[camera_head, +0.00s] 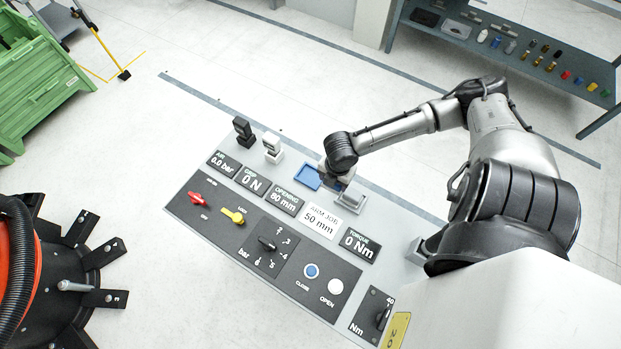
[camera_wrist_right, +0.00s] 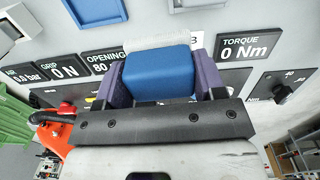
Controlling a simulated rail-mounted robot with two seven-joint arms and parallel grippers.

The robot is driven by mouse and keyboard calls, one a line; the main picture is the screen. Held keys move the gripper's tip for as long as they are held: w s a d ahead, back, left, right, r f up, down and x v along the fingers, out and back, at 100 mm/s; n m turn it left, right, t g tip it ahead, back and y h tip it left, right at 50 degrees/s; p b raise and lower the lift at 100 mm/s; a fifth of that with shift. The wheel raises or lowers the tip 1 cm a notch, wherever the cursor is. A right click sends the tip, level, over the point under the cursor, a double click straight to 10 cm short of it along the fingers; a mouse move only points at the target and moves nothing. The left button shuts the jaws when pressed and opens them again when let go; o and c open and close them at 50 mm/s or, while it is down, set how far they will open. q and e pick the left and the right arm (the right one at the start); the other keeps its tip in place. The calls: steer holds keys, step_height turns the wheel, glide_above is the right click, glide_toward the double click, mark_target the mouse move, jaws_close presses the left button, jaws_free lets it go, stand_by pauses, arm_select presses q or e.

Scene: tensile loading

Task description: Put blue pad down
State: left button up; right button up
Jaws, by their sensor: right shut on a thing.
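The blue pad (camera_wrist_right: 157,74) is a blue block between the purple fingers of my right gripper (camera_wrist_right: 160,85) in the right wrist view. The gripper is shut on it above the panel. In the head view my right gripper (camera_head: 336,178) hangs over the back edge of the panel, between a blue tray (camera_head: 305,178) and a grey tray (camera_head: 353,197); the pad cannot be made out there. The blue tray also shows at the top of the right wrist view (camera_wrist_right: 97,22), apart from the pad. My left gripper is not in view.
A black block (camera_head: 242,127) and a white block (camera_head: 272,143) sit on holders left of the blue tray. The control panel (camera_head: 262,240) has displays, a red lever, a yellow lever, knobs and buttons. A bench with small parts (camera_head: 515,45) stands at the back right.

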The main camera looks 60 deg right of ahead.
steer(key=shift+s+d+f, duration=0.25)
steer(key=shift+s+f, duration=0.1)
steer(key=shift+f, duration=0.05)
steer(key=shift+w, duration=0.1)
steer(key=w+d+f+b, duration=0.1)
steer(key=w+f, duration=0.1)
steer(key=w, duration=0.1)
steer(key=w+d+f, duration=0.1)
steer(key=w+f, duration=0.1)
steer(key=w, duration=0.2)
steer(key=w+d+f+b, duration=0.1)
steer(key=w+f, duration=0.2)
steer(key=shift+w+d+b, duration=0.3)
steer(key=shift+w+d, duration=0.1)
steer(key=shift+f, duration=1.8)
steer(key=o, duration=0.8)
steer(key=shift+o, duration=0.2)
